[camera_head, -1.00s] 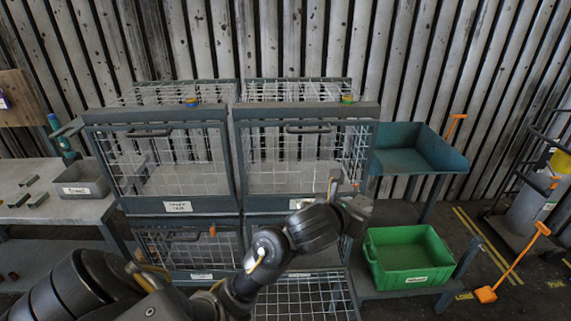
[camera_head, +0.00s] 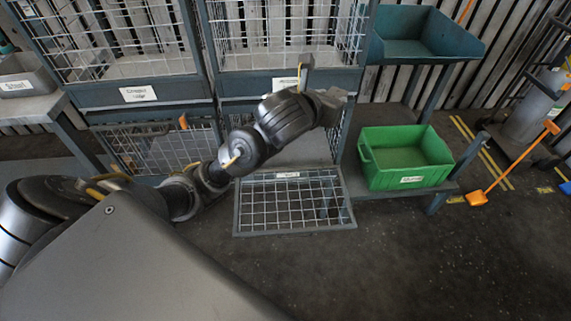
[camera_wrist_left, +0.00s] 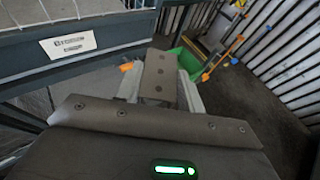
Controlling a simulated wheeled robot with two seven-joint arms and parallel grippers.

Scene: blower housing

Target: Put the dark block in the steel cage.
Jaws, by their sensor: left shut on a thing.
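My left gripper (camera_head: 312,74) is in front of the right-hand cage column, at the level between the upper and lower cages. It is shut on the dark block, which the gripper hides almost wholly. The door's label is too small to read, so I cannot tell which cage is the steel one. My right gripper is not in view.
A green bin (camera_head: 405,158) stands on a low shelf right of the open cage. A blue-green tray (camera_head: 425,40) is above it. The lower left cage (camera_head: 160,150) is shut. A grey bin (camera_head: 25,85) sits at left. The floor in front is clear.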

